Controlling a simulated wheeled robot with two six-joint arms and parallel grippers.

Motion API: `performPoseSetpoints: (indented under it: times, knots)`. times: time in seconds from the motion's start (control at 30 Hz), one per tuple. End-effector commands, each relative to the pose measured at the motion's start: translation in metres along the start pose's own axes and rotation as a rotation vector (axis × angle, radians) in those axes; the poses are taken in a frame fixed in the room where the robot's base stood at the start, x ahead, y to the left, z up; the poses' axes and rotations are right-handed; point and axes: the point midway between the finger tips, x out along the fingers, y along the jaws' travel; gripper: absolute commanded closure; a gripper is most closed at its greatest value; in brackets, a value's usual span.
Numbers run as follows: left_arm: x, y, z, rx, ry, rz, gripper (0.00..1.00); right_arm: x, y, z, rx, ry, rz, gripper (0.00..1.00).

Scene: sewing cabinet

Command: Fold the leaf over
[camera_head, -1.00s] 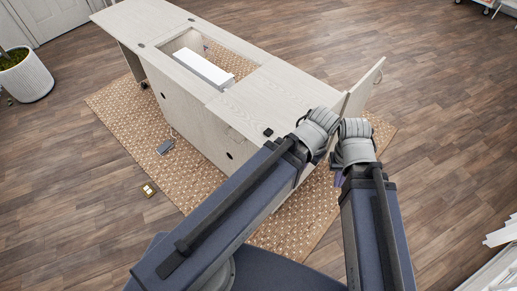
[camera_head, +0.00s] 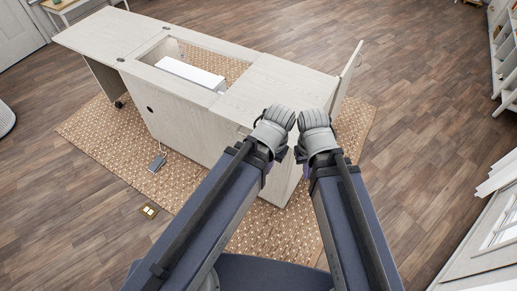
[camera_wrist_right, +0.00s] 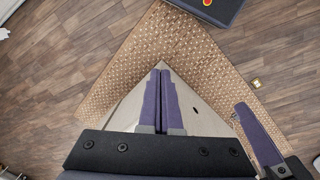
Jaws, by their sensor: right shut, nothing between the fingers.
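The pale wood sewing cabinet (camera_head: 185,108) stands on a woven rug. One leaf (camera_head: 95,38) extends flat at its far left end. Another pale panel (camera_head: 346,80) stands upright at the right end, with a small knob or edge part at its top. My right gripper (camera_wrist_right: 161,73) is shut and empty above a pale cabinet surface (camera_wrist_right: 205,115) in the wrist view; I cannot tell if it touches. In the head view my wrists hide the fingertips near the cabinet's near right corner. A purple finger of my left gripper (camera_wrist_right: 245,115) shows at the right of the wrist view; its opening is unclear.
The cabinet's open well holds a long white block (camera_head: 190,73). White shelves (camera_head: 506,60) stand at the far right. Floor right of the cabinet is clear.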

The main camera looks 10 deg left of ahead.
Motion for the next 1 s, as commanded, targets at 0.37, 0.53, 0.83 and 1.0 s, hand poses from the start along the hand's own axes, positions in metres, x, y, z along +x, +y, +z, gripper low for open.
performPoseSetpoints:
  times: [0.37, 0.53, 0.83, 1.0]
  knots:
    - [0.151, 0.014, -0.009, 0.001, 0.001, -0.001, 1.0, 0.154, 0.014, -0.016, 0.08, 0.024, -0.025, 1.0]
    - [0.211, 0.02, -0.013, 0.001, 0.002, -0.002, 1.0, 0.215, 0.021, -0.022, 0.116, 0.035, -0.036, 1.0]
    - [0.316, 0.03, -0.019, 0.002, 0.003, -0.002, 1.0, 0.322, 0.035, -0.033, 0.18, 0.058, -0.055, 1.0]
    - [0.375, 0.035, -0.023, 0.003, 0.004, -0.003, 1.0, 0.382, 0.042, -0.039, 0.224, 0.071, -0.073, 1.0]
